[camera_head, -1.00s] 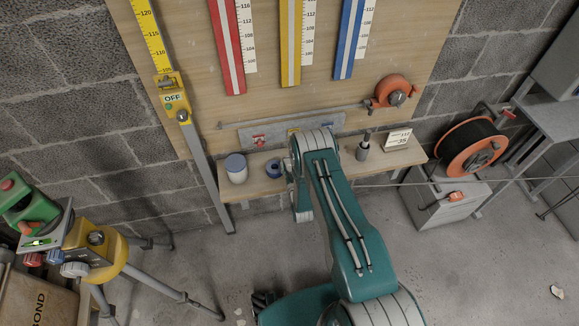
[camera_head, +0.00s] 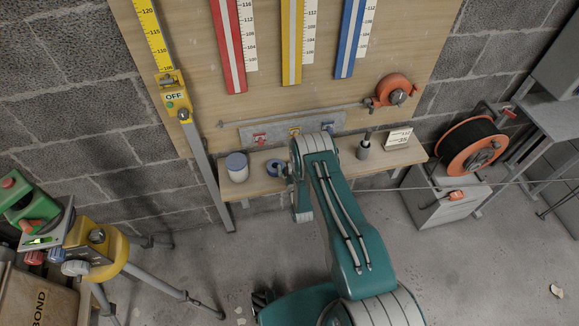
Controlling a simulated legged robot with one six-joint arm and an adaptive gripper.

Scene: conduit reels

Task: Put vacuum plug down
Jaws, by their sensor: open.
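My teal arm reaches up to the wooden shelf, and its end folds down in front of the shelf. Only a small dark edge of my gripper (camera_head: 288,173) shows beside the arm's left side, near a blue ring (camera_head: 275,168). The fingers are mostly hidden, and I see nothing held. I cannot identify the vacuum plug with certainty. A grey strip (camera_head: 278,131) above the shelf carries small red (camera_head: 260,139), yellow (camera_head: 294,131) and blue (camera_head: 328,127) fittings. The shelf (camera_head: 240,190) also bears a white jar (camera_head: 237,168) with a blue-grey lid.
A grey cup with a dark stick (camera_head: 363,151) and a number card (camera_head: 398,138) stand at the shelf's right. An orange reel (camera_head: 472,147) is farther right, with a thin cable across. A yellow tripod instrument (camera_head: 95,250) stands lower left. Floor is open at lower right.

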